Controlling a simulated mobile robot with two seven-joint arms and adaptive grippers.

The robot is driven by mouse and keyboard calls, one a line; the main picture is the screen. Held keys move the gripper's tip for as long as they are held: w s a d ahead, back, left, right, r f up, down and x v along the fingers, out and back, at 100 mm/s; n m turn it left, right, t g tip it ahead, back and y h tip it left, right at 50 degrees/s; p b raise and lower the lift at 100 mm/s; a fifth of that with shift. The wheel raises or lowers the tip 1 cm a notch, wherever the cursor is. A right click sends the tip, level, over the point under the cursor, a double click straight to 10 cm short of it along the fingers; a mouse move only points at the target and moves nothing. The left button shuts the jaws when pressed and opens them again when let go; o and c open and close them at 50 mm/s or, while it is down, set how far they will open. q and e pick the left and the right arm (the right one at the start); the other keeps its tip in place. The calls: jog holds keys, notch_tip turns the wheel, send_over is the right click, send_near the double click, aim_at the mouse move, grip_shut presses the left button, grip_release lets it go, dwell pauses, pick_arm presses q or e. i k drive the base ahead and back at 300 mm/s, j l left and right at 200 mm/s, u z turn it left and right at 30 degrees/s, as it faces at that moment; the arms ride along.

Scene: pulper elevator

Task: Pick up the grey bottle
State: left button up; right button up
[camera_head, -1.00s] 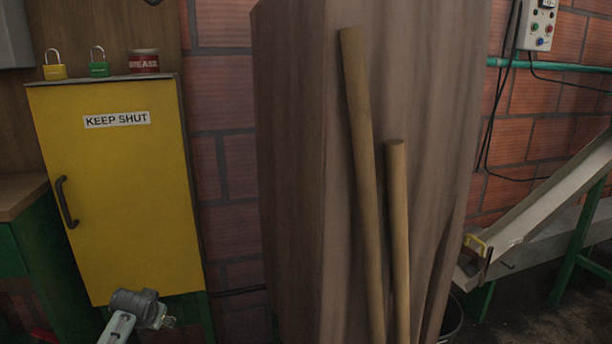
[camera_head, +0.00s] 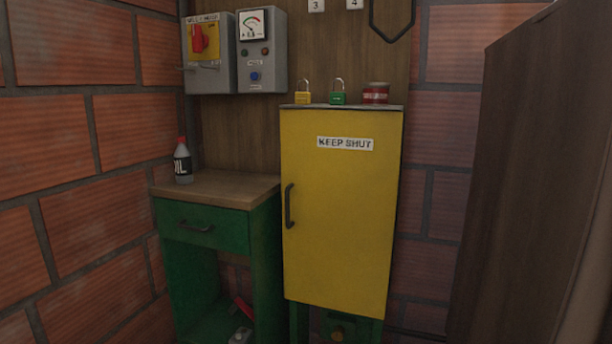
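A small bottle (camera_head: 183,162) stands upright on the wooden top (camera_head: 224,188) of the green cabinet at the left, near the brick corner. It has a red cap, a pale grey shoulder and a dark label with white letters, partly readable as "OIL". Nothing is touching it except the top it stands on. Neither of my grippers can be made out.
The yellow "KEEP SHUT" cabinet (camera_head: 340,220) stands right of the green cabinet (camera_head: 208,229), with two padlocks and a red tin (camera_head: 376,93) on it. Grey electrical boxes (camera_head: 261,52) hang above. A tall brown wooden structure (camera_head: 515,170) blocks the right side.

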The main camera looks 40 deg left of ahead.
aim_at(182, 158)
jog(key=u, duration=1.85)
jog(key=i+l+u, duration=0.25)
jog(key=i, duration=0.45)
jog(key=j, duration=0.1)
